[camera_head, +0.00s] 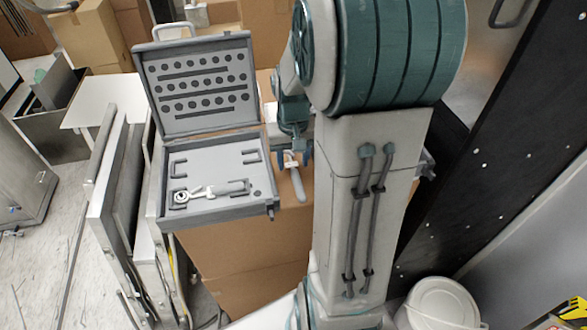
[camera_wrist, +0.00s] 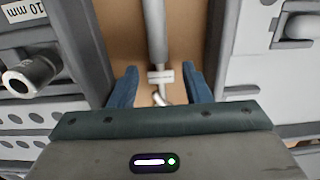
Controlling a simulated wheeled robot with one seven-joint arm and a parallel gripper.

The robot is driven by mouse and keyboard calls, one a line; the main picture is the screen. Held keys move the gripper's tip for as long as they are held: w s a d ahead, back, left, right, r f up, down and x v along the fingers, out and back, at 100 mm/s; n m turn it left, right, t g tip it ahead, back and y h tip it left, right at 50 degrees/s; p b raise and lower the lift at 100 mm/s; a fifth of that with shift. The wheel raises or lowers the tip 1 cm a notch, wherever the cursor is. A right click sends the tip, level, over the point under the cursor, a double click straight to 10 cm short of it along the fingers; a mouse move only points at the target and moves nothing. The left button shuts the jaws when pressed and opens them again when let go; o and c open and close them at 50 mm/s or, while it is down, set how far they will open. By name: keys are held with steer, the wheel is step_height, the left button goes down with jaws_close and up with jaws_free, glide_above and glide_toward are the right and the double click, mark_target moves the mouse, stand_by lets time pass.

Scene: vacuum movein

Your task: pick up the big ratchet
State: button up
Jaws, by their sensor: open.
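A silver ratchet (camera_head: 208,191) with a round head at its left end lies in the lower tray of the open grey tool case (camera_head: 178,216). My gripper (camera_head: 293,160) is just right of the case, partly hidden by my arm. In the wrist view my gripper (camera_wrist: 160,72) has its two blue fingers apart. A grey rod (camera_wrist: 157,30) with a light collar shows in line with the gap between them; I cannot tell its depth. A pale grey handle (camera_head: 298,184) shows below my gripper in the head view. I cannot tell whether rod or handle is the big ratchet.
The case stands on a cardboard box (camera_head: 245,265), its lid (camera_head: 198,85) raised, with rows of round holes. Grey panels (camera_head: 115,190) lean at its left. A dark board (camera_head: 480,170) is at the right, with a white bucket (camera_head: 440,300) below.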

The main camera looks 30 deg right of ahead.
steer(key=shift+f, duration=0.8)
jaws_close()
steer(key=shift+r, duration=0.1)
